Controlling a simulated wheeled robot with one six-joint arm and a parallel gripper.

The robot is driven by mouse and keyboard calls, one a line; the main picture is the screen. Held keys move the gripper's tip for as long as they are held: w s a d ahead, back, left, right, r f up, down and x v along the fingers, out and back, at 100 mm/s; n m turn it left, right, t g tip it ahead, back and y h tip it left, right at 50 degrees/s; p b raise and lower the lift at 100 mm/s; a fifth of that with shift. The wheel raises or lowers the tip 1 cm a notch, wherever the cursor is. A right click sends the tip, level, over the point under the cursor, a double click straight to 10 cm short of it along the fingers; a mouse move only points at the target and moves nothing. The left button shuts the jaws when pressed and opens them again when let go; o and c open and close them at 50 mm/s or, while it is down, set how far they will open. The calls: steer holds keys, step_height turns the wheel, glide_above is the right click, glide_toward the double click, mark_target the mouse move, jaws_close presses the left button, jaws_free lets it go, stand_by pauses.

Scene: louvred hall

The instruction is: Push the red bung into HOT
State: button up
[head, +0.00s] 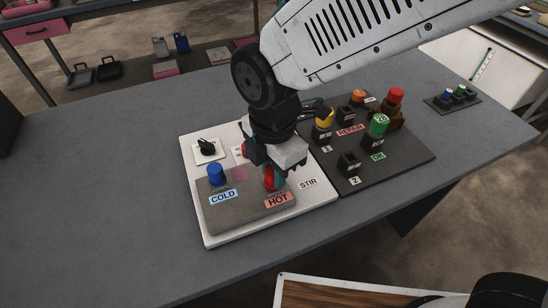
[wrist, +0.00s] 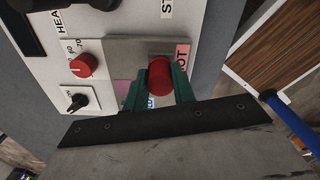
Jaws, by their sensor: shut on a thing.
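A red bung (head: 269,181) is just behind the pink HOT label (head: 278,200) on the grey block (head: 246,209) of the white panel. My gripper (head: 271,171) comes down from above and is shut on it. In the wrist view the red bung (wrist: 160,76) sits between the green fingers of my gripper (wrist: 159,88), beside the partly covered HOT label (wrist: 182,56). I cannot tell how deep the bung is in a hole; its lower end is hidden.
A blue bung (head: 216,173) stands upright behind the COLD label (head: 223,197), left of my gripper. A black knob (head: 206,147) is behind it. A dark board (head: 402,165) with several coloured pieces lies to the right. The grey table (head: 100,190) is clear at left.

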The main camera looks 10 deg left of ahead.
steer(key=o, duration=1)
steer(key=shift+o, duration=0.2)
steer(key=shift+r, duration=2.45)
